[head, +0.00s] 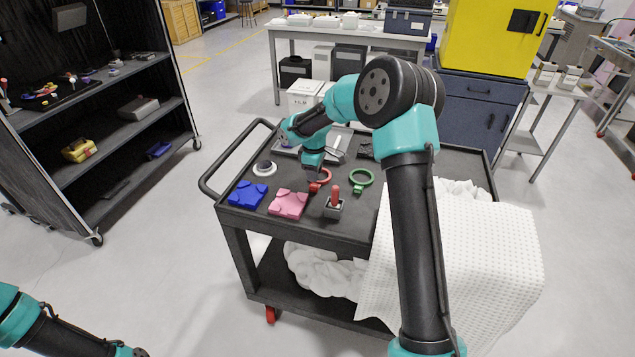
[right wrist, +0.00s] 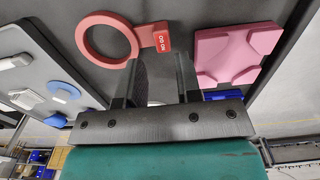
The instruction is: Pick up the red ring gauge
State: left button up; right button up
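The red ring gauge (head: 326,182) lies on the dark top of the cart, partly hidden by my right gripper (head: 314,181) in the head view. In the right wrist view the red ring gauge (right wrist: 146,37) shows its round ring at upper left and its short labelled handle at the middle. My right gripper (right wrist: 160,66) is open there, with its two fingers apart and the handle just beyond the gap between them. I cannot tell whether the fingers touch it. My left arm enters at the lower left of the head view, and its gripper is out of frame.
On the cart top (head: 262,220) are a green ring (head: 369,183), a pink block (head: 288,204), a blue block (head: 247,194), a red-handled piece in a grey base (head: 334,207) and a white round part (head: 264,168). A white cloth (head: 500,240) drapes the right side. Shelves stand left.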

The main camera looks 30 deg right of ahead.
aim_at(313, 185)
jog(key=shift+a+f, duration=0.2)
jog(key=shift+f, duration=2.4)
grip_shut()
